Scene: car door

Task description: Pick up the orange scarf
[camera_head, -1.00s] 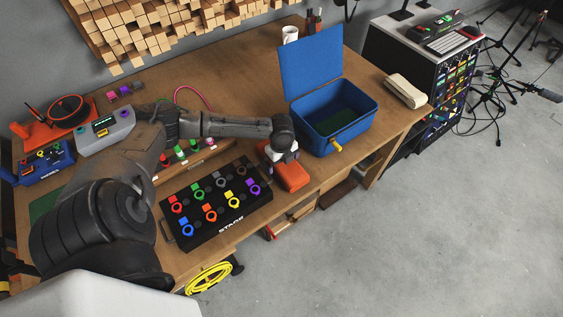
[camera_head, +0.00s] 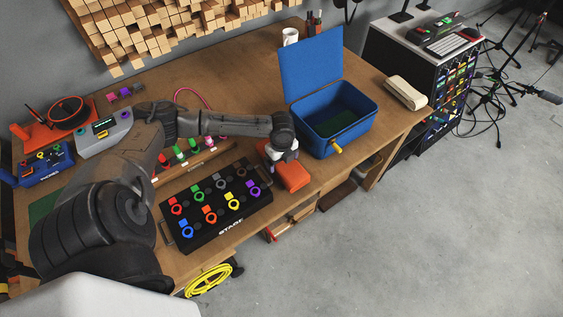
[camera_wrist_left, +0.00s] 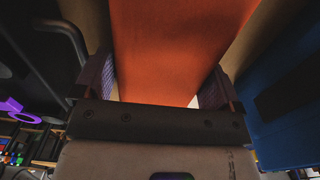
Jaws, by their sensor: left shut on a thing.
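The orange scarf (camera_head: 291,177) is a folded, box-like bundle on the wooden table, between the black board and the blue box. My left gripper (camera_head: 277,156) is over the scarf's far end. In the left wrist view the scarf (camera_wrist_left: 170,50) fills the middle, and the two fingers of my left gripper (camera_wrist_left: 155,88) stand on either side of it, shut on it. The scarf appears to rest on the table; I cannot tell any gap below it. My right gripper is in neither view.
The open blue box (camera_head: 352,139) with raised lid (camera_head: 312,62) stands just right of the scarf. A black board with coloured rings (camera_head: 198,235) lies to its left. The table's front edge is close to the scarf. A beige object (camera_head: 405,92) lies at the table's right end.

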